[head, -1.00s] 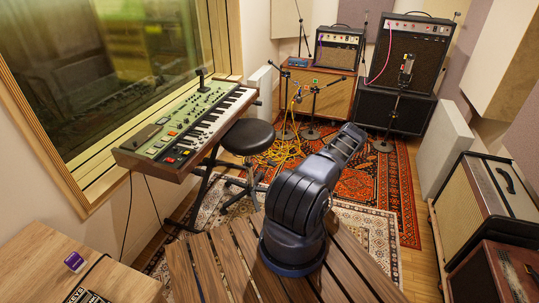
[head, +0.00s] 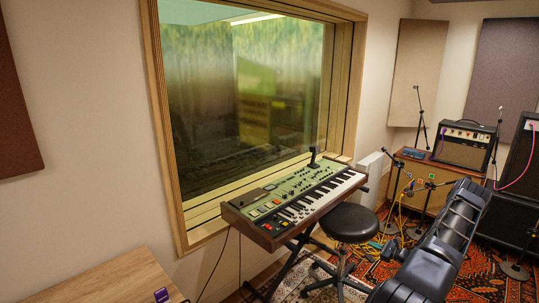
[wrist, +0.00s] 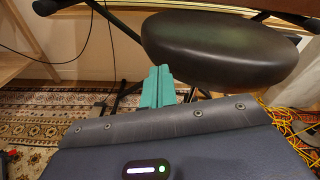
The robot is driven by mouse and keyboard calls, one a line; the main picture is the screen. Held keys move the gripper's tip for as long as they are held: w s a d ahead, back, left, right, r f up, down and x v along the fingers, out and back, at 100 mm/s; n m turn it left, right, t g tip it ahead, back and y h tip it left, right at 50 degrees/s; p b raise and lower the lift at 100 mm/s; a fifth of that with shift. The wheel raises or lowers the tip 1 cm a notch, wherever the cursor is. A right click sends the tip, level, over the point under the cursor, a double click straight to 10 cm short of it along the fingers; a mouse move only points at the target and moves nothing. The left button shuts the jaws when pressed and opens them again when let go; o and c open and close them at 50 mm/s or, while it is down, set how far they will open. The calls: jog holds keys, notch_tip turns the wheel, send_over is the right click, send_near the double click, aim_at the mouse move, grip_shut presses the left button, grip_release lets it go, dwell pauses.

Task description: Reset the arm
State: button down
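My gripper (wrist: 158,86) shows in the wrist view as two teal fingers side by side, pressed together with nothing between them. It points toward the black round stool (wrist: 222,48), whose seat is just beyond and to the right of the fingertips. In the head view my dark arm rises at the lower right, beside the stool (head: 349,222). I cannot make out my gripper's fingers in the head view.
A green-panelled keyboard (head: 292,203) stands on a stand under the window. A wooden desk (head: 120,278) with a purple box (head: 161,295) is at lower left. Amplifiers (head: 464,146) and microphone stands fill the right. Yellow cables (wrist: 294,127) lie on the floor.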

jog(key=s+a+r+n+g, duration=0.1)
jog(key=a+r+n+g, duration=0.4)
jog(key=r, duration=0.7)
jog(key=a+r+n+g, duration=0.2)
jog(key=a+r+n, duration=0.2)
jog(key=a+r, duration=0.5)
jog(key=s+a+r+n+g+h, duration=0.25)
jog(key=s+a+r, duration=0.2)
jog(key=r, duration=0.55)
jog(key=s+a+r+n+g+h, duration=0.1)
jog(key=s+a+r+n+g, duration=0.25)
jog(key=r, duration=0.65)
jog(key=s+a+r+n+t+h, duration=0.1)
jog(key=s+a+r+n+h, duration=0.15)
jog(key=s+r, duration=0.5)
jog(key=s+a+r+n+t+h, duration=0.15)
jog(key=s+a+r, duration=0.3)
jog(key=s, duration=0.65)
jog(key=s+r+n+t+h, duration=0.1)
jog(key=s+r+n+h, duration=0.1)
jog(key=s, duration=0.6)
jog(key=s+d+r+n+t+h, duration=0.1)
jog(key=s+r+n+t+h, duration=0.1)
jog(key=s, duration=0.7)
jog(key=shift+s+r+n, duration=0.25)
jog(key=shift+r+n, duration=0.1)
jog(key=shift+n, duration=0.15)
jog(key=shift+d, duration=0.1)
